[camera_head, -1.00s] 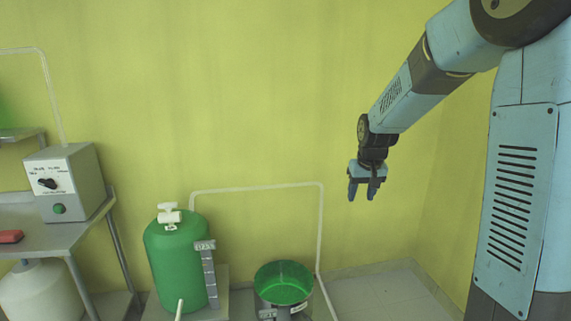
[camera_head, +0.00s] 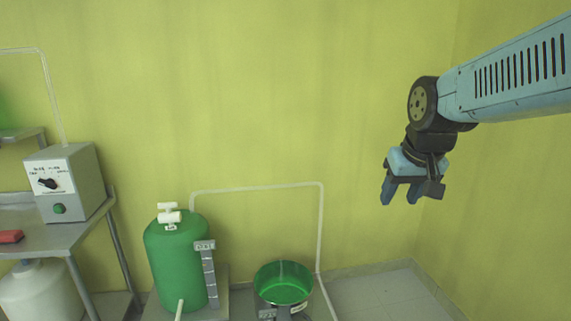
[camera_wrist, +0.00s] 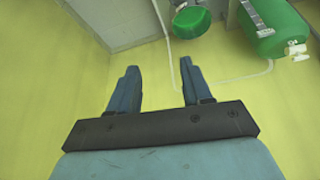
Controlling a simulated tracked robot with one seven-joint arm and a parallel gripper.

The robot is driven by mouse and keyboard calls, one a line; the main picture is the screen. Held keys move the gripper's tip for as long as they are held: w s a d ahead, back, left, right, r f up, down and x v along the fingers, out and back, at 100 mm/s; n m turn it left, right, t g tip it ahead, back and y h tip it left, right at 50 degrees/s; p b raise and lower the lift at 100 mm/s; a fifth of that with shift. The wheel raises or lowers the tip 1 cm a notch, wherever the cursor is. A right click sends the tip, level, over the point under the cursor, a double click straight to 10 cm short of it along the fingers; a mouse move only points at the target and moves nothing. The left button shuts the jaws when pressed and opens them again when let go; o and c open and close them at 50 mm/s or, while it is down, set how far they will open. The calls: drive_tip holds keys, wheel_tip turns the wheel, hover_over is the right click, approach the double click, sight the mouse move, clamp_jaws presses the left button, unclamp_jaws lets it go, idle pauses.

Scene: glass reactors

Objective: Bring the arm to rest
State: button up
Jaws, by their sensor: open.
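My gripper (camera_head: 401,191) hangs in the air at the right of the head view, in front of the yellow wall. Its two blue fingers point down and stand apart with nothing between them. In the wrist view my gripper (camera_wrist: 156,88) also shows its fingers spread and empty. My arm reaches in from the right edge of the head view. The gripper is clear of every object in view.
A green tank (camera_head: 178,262) with a white valve and a green bowl (camera_head: 283,284) stand low, left of my gripper. A white pipe (camera_head: 258,187) runs along the wall. A grey control box (camera_head: 66,185) sits on a metal table (camera_head: 42,238). Floor at the right is free.

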drive_tip(key=s, duration=1)
drive_tip(key=shift+d+t, duration=0.2)
drive_tip(key=shift+t, duration=0.1)
idle(1.2)
